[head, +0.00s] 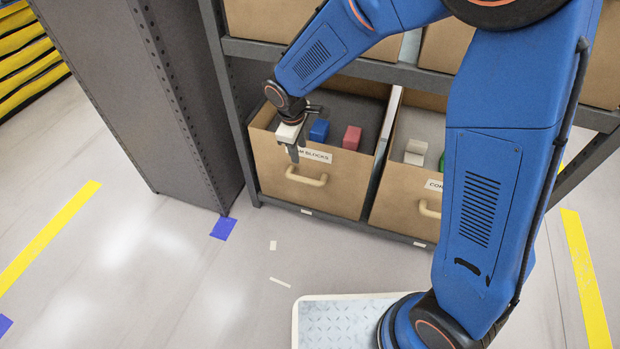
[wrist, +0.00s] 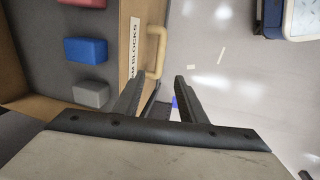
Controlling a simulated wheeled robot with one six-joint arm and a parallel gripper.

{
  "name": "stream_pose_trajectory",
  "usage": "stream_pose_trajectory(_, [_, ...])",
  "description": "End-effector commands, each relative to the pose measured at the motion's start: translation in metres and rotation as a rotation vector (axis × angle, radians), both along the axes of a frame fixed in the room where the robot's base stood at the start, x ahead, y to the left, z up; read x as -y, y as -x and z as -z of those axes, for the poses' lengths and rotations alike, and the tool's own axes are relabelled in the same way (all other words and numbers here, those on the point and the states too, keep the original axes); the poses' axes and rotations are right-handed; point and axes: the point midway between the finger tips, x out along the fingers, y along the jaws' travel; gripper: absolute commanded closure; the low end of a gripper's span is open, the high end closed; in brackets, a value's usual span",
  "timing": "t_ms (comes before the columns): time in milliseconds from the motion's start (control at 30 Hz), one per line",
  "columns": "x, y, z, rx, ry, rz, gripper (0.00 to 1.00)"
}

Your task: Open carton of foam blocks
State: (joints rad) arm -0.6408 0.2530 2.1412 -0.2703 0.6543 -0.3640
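The foam blocks carton (head: 330,190) is a brown box on the lower shelf with an open top and a label on its front. A blue block (head: 319,130) and a red block (head: 352,138) lie inside on a dark floor; the wrist view also shows a grey block (wrist: 90,94). Its pale handle (head: 306,178) is on the front and also shows in the wrist view (wrist: 155,50). My gripper (wrist: 160,84) is open, with its fingers apart and the handle just beyond the tips. In the head view my gripper (head: 296,148) hangs at the carton's front rim, above the handle.
A second carton (head: 400,205) with pale and green blocks stands right of it, partly behind my arm. More cartons (head: 270,20) sit on the shelf above. A grey upright panel (head: 150,90) stands to the left. The floor in front is mostly clear, with tape marks.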

Motion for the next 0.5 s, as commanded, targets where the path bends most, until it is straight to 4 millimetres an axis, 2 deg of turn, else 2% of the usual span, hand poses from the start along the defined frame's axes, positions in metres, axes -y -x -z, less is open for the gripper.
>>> stream_pose_trajectory(267, [-0.002, -0.003, 0.022, -0.004, 0.005, -0.012, 0.62])
stream_pose_trajectory(500, [0.001, -0.011, 0.063, -0.006, 0.007, -0.011, 0.62])
